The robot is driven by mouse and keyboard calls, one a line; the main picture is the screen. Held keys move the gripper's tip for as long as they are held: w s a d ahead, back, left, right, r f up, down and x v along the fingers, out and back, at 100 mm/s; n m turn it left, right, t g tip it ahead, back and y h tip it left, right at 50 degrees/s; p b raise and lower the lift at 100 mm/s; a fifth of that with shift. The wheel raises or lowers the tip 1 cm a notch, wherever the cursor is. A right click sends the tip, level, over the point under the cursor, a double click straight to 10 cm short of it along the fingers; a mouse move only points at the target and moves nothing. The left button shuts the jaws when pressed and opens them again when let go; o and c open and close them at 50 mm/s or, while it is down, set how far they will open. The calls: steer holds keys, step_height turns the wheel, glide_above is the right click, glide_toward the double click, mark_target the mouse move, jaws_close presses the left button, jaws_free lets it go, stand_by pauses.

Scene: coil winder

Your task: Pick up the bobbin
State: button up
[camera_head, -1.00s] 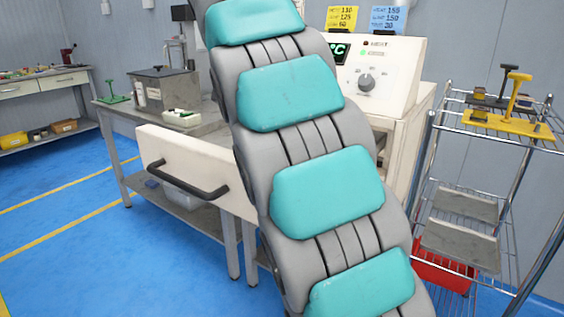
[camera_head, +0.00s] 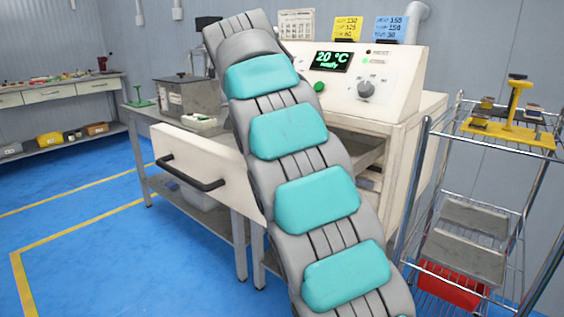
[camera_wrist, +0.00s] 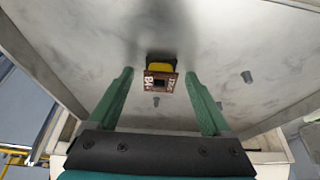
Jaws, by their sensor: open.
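The bobbin (camera_wrist: 160,79) shows in the wrist view, with a brown square end, a dark square centre, pale lettering and yellow behind it. It is by a pale, stained surface, between and slightly beyond the fingertips. My gripper (camera_wrist: 160,74) is open, with one green finger on each side of the bobbin and a visible gap to both. Nothing is held. In the head view my arm hides part of the oven front, and neither my gripper nor the bobbin can be made out.
Short grey pegs (camera_wrist: 247,76) stand out from the pale surface. In the head view, a white oven (camera_head: 405,75) reads 20 °C, with its handled white front panel (camera_head: 195,160) standing out. A wire rack (camera_head: 470,150) with a yellow stand (camera_head: 508,132) is at right. Blue floor is clear at left.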

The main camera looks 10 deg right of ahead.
jaws_close()
stand_by(0.6)
steer(key=shift+r, duration=0.15)
